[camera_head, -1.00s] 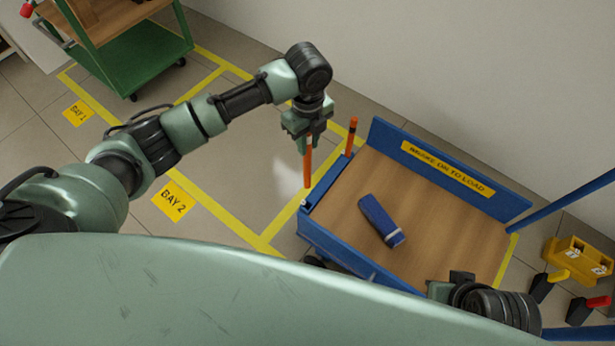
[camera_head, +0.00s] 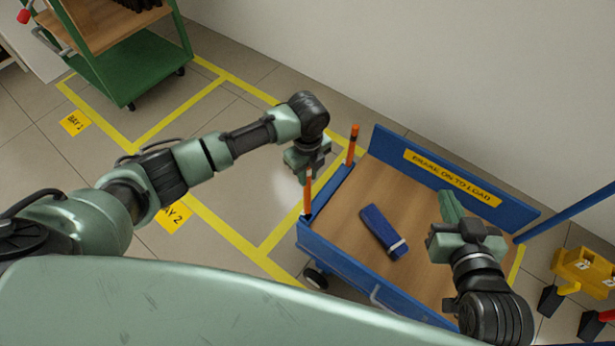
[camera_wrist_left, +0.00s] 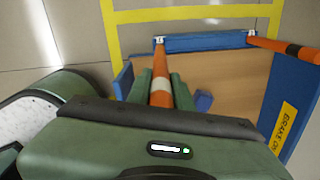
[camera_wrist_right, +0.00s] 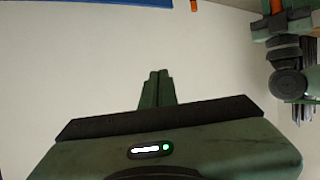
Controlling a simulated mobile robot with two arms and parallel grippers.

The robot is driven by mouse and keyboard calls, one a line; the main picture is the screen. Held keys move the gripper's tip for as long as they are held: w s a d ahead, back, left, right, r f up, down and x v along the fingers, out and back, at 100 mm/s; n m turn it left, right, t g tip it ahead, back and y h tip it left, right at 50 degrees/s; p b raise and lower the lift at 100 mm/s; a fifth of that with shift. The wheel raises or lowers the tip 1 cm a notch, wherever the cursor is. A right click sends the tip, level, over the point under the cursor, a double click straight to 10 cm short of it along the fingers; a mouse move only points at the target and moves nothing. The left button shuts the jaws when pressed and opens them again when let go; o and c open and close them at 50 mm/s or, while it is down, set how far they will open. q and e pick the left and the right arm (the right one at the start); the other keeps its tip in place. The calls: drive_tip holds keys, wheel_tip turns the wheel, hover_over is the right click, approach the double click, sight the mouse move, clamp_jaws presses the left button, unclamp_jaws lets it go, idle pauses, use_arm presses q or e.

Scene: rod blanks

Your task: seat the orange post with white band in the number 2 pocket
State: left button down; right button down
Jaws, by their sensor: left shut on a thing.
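The orange post with white band (camera_head: 307,193) is upright in my left gripper (camera_head: 309,172), above the near-left corner of the blue cart. In the left wrist view the white band on this post (camera_wrist_left: 160,84) shows between the fingers. Its lower end meets a corner pocket with a white label (camera_wrist_left: 159,40); I cannot tell how deep it is, nor read the number. A second orange post with a black band (camera_head: 351,146) stands at the other end of that blue rail, by another white label (camera_wrist_left: 251,33). My right gripper (camera_head: 450,203) is shut and empty above the cart's right side.
The blue cart's wooden deck (camera_head: 420,225) carries a blue block with a white stripe (camera_head: 383,232). A yellow sign (camera_head: 452,178) is on its back wall. A green trolley (camera_head: 115,70) stands far left. A yellow fixture (camera_head: 583,268) is at the right.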

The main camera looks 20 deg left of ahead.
sight(307, 189)
use_arm(q)
drive_tip(key=shift+f, duration=0.45)
use_arm(e)
drive_tip(key=shift+w+a+r+t, duration=0.1)
drive_tip(key=shift+w+r+t, duration=0.1)
drive_tip(key=shift+r, duration=0.2)
drive_tip(key=shift+w+a+r+t, duration=0.1)
drive_tip(key=shift+w+r+t, duration=0.1)
drive_tip(key=shift+r, duration=0.2)
use_arm(q)
drive_tip(key=shift+f, duration=0.15)
drive_tip(key=shift+f, duration=0.45)
use_arm(e)
drive_tip(key=shift+r, duration=0.1)
use_arm(q)
drive_tip(key=c, duration=1.3)
unclamp_jaws()
drive_tip(key=shift+o, duration=0.2)
